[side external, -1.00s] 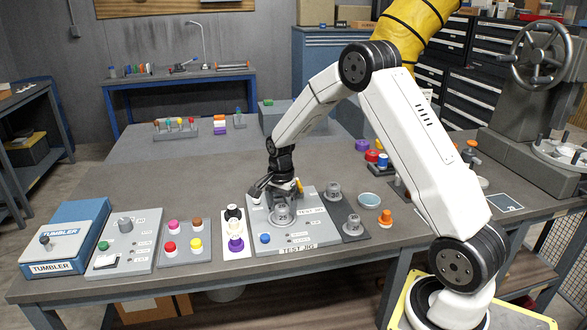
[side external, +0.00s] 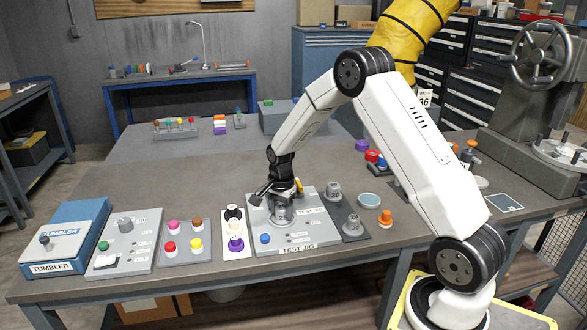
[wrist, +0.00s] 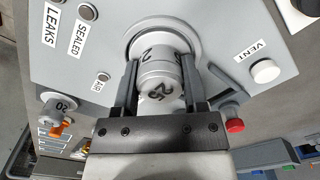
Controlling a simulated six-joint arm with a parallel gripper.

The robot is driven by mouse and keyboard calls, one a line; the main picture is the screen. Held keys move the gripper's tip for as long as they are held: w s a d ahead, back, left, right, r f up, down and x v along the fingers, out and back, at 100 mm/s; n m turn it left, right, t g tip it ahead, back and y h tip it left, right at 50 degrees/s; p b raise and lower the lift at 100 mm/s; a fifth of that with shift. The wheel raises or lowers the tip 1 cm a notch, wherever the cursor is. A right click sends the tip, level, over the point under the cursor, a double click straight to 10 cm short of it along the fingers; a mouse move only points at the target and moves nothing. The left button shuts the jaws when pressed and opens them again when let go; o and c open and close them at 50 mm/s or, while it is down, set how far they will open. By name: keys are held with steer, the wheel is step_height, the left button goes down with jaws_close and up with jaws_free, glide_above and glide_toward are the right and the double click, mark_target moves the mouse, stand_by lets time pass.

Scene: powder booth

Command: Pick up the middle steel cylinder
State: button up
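A steel cylinder marked 25 (side external: 283,215) stands upright on the round seat of the grey test jig (side external: 262,222). In the wrist view the cylinder (wrist: 160,72) is between the two fingers of my gripper (wrist: 158,75). The fingers run close along its sides; I cannot tell whether they press on it. In the side view my gripper (side external: 281,203) points down and hides the cylinder's top. Two more steel cylinders stand on the dark strip to the right, one farther back (side external: 333,192) and one nearer (side external: 352,227).
Left of the jig are a white strip with knobs (side external: 236,249), a panel of coloured knobs (side external: 186,256) and a blue tumbler box (side external: 62,240). A shallow blue dish (side external: 369,200) and an orange knob (side external: 386,218) are at right. The bench behind is mostly clear.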

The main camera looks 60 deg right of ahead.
mark_target(282, 206)
jaws_close()
steer(key=shift+r, duration=0.2)
steer(key=shift+r, duration=0.4)
step_height(282, 206, up, 2)
steer(key=s+a+r, duration=0.4)
steer(key=s+r, duration=0.6)
steer(key=s, duration=0.3)
steer(key=shift+s, duration=0.15)
steer(key=shift+a, duration=0.1)
